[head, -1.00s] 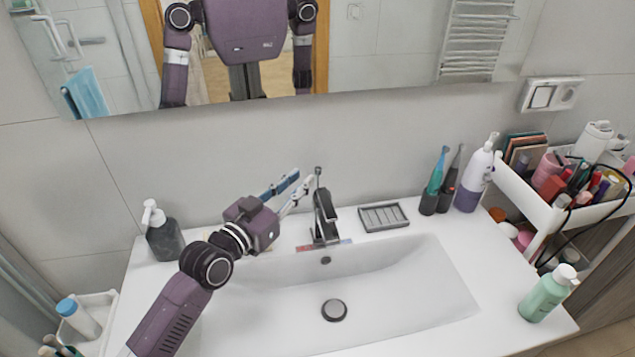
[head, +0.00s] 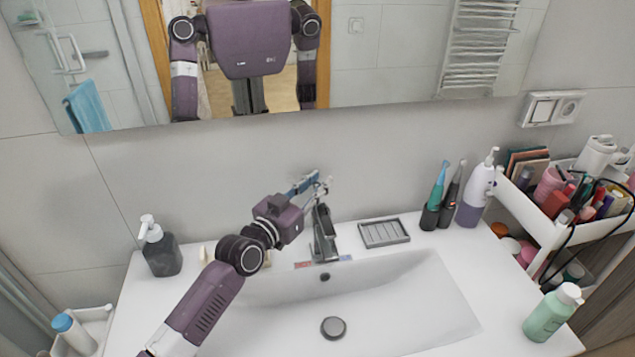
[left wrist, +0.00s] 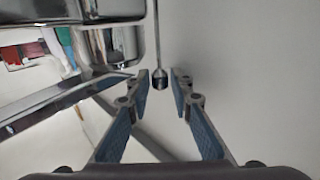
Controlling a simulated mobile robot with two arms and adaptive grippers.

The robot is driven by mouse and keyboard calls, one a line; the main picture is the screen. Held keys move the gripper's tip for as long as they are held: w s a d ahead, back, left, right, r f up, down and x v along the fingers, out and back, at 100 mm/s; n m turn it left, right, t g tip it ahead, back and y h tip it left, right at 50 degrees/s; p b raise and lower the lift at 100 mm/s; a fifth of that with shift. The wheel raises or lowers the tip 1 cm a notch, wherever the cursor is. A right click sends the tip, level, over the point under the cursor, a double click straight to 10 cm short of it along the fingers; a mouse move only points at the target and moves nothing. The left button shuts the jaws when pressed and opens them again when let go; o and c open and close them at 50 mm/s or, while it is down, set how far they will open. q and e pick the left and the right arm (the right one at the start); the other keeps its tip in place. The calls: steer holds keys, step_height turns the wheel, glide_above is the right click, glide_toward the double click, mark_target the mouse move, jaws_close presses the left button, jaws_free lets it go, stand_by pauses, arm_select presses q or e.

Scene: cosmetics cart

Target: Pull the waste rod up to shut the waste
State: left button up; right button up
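The waste rod is a thin metal rod with a small dark knob (left wrist: 160,80), standing behind the chrome tap (head: 323,235). My left gripper (head: 318,184) is at the rod's top, above and behind the tap. In the left wrist view, its two blue-padded fingers (left wrist: 165,78) are apart, with the knob showing between the tips. A gap shows on the right side of the knob; whether the left finger touches it I cannot tell. In the head view the fingers largely hide the rod. The round waste plug (head: 333,327) sits in the basin. My right gripper is out of view.
A soap dish (head: 384,233) and toothbrushes (head: 435,197) stand right of the tap. A dark soap dispenser (head: 161,250) stands left. A green bottle (head: 552,314) and a white cart (head: 548,225) are at the right. The mirror (head: 385,60) is behind.

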arm_select(q)
jaws_close()
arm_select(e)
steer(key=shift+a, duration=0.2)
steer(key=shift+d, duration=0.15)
arm_select(q)
step_height(320, 180, up, 2)
steer(key=shift+r+p, duration=0.1)
steer(key=shift+p, duration=0.55)
jaws_free()
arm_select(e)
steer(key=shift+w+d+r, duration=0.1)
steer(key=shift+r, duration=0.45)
arm_select(q)
steer(key=shift+a, duration=0.1)
